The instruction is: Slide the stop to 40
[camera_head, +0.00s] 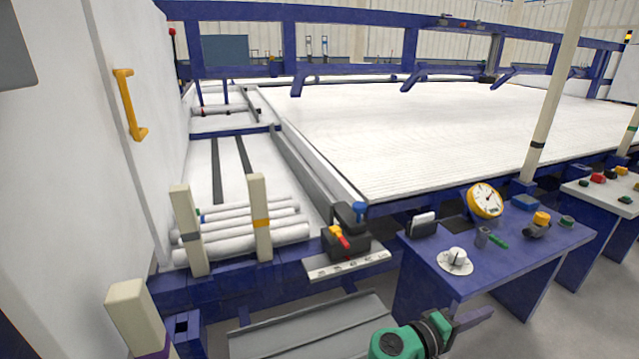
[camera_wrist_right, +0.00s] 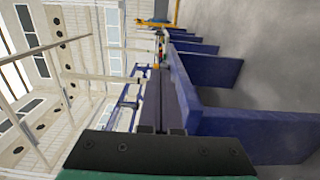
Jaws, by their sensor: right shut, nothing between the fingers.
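The stop (camera_head: 345,238) is a black block with a red-and-yellow lever and a blue knob on top. It sits on a pale numbered scale (camera_head: 350,265) at the front end of the long rail in the head view. The numbers are too small to read surely. My right gripper (camera_head: 488,314) is at the bottom of the head view, low in front of the blue desk, to the right of the stop and apart from it. Its fingers are together and empty, also in the wrist view (camera_wrist_right: 159,80). The stop does not show in the wrist view. My left gripper is not in view.
White pipes (camera_head: 250,230) lie between cream posts (camera_head: 260,215) at left. A grey tray (camera_head: 310,325) lies below the scale.

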